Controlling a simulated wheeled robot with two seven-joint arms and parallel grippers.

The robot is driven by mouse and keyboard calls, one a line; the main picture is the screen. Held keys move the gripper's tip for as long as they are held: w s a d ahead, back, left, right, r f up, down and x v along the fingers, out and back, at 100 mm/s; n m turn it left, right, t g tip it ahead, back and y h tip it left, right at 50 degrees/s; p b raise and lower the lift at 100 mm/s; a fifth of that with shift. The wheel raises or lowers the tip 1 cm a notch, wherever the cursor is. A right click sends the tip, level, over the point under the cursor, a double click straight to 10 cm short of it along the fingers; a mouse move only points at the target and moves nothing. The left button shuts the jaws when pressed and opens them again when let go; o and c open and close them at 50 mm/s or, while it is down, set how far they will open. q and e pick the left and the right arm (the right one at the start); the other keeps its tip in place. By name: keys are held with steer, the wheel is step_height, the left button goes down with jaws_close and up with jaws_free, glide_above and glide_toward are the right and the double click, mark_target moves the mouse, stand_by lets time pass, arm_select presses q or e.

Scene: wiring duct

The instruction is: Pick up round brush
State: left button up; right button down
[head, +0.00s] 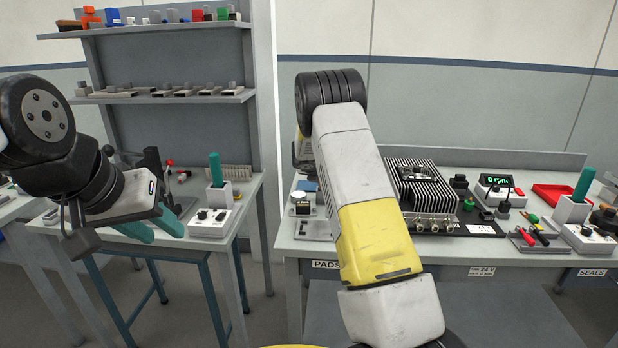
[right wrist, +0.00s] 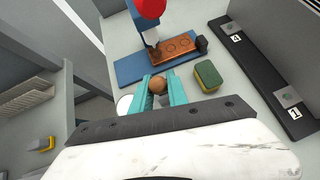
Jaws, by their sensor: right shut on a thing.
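In the right wrist view, my right gripper (right wrist: 158,88) has its two teal fingers closed on a brown, round-topped knob, which I take to be the round brush (right wrist: 157,83). The rest of the brush is hidden below the knob and by the fingers. In the head view, my right arm's yellow and white links cover the right gripper and the brush. My left gripper (head: 167,236) is at the left of the head view, in front of the left bench, with its teal fingers apart and nothing seen between them.
In the right wrist view, a blue board with a copper plate (right wrist: 172,50) lies ahead, under a red-topped tool. A green and yellow sponge (right wrist: 208,76) is close on the right, beside a dark numbered strip (right wrist: 262,75). In the head view, a finned unit (head: 425,190) stands on the right bench.

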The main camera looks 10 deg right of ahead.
steer(key=shift+s+a+r, duration=0.1)
steer(key=shift+r, duration=0.2)
steer(key=shift+r, duration=0.1)
